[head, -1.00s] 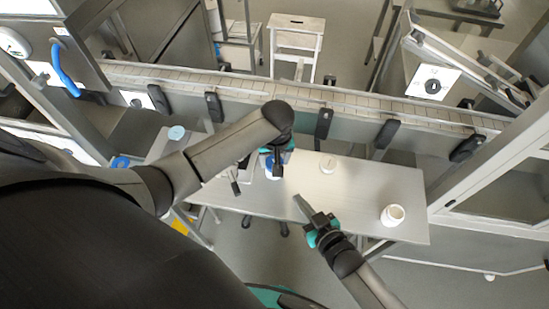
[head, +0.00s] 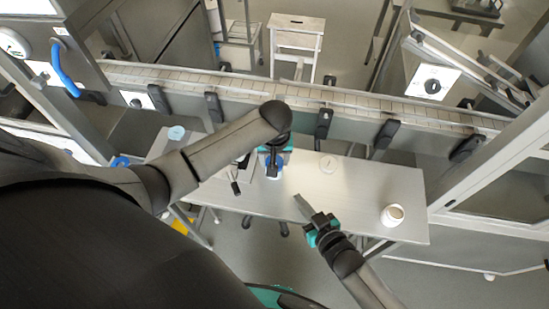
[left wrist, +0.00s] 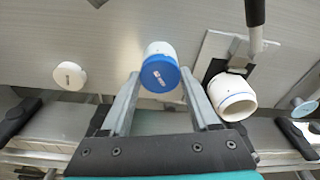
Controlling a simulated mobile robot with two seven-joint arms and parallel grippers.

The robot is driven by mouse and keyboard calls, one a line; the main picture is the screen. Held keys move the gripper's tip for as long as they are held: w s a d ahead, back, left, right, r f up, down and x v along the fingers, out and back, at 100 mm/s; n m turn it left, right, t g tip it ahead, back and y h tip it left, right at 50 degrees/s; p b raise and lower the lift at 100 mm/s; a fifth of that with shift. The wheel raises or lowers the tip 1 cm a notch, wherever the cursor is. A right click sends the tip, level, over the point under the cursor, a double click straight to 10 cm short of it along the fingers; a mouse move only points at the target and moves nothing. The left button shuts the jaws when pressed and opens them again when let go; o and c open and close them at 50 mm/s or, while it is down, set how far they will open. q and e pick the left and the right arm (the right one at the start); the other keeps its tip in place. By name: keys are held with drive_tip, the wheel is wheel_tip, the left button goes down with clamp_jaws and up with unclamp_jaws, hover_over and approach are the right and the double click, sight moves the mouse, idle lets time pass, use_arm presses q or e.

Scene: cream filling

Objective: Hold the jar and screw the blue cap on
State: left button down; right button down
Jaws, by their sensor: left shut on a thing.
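A white jar with a blue cap (left wrist: 159,76) stands between my left gripper's fingertips (left wrist: 160,88) in the left wrist view. The blue top faces the camera and bears small white lettering. My left gripper (head: 273,172) is shut on it above the table; the blue also shows in the head view (head: 274,160). How tightly the cap sits cannot be told. A second, open white jar (left wrist: 235,97) stands by a grey plate and clamp, beside the gripper. My right gripper (head: 303,205) is over the table's front edge, apart from the jars; its finger gap is unclear.
A white round lid (head: 328,163) lies on the grey table (head: 350,190). Another white jar (head: 392,215) stands near the table's right end. A pale blue disc (head: 176,132) is at the left. A conveyor (head: 350,100) with black brackets runs behind the table.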

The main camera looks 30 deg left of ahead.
use_arm(q)
drive_tip(key=m, duration=0.4)
drive_tip(key=shift+a+h, duration=0.1)
drive_tip(key=shift+h, duration=0.2)
drive_tip(key=shift+m, duration=0.4)
drive_tip(key=m, duration=0.3)
drive_tip(key=shift+a, duration=0.1)
drive_tip(key=shift+m+h, duration=0.4)
drive_tip(key=shift+m, duration=0.8)
drive_tip(key=shift+a+m, duration=0.1)
drive_tip(key=shift+m, duration=0.7)
drive_tip(key=m, duration=0.4)
drive_tip(key=shift+g+h, duration=0.3)
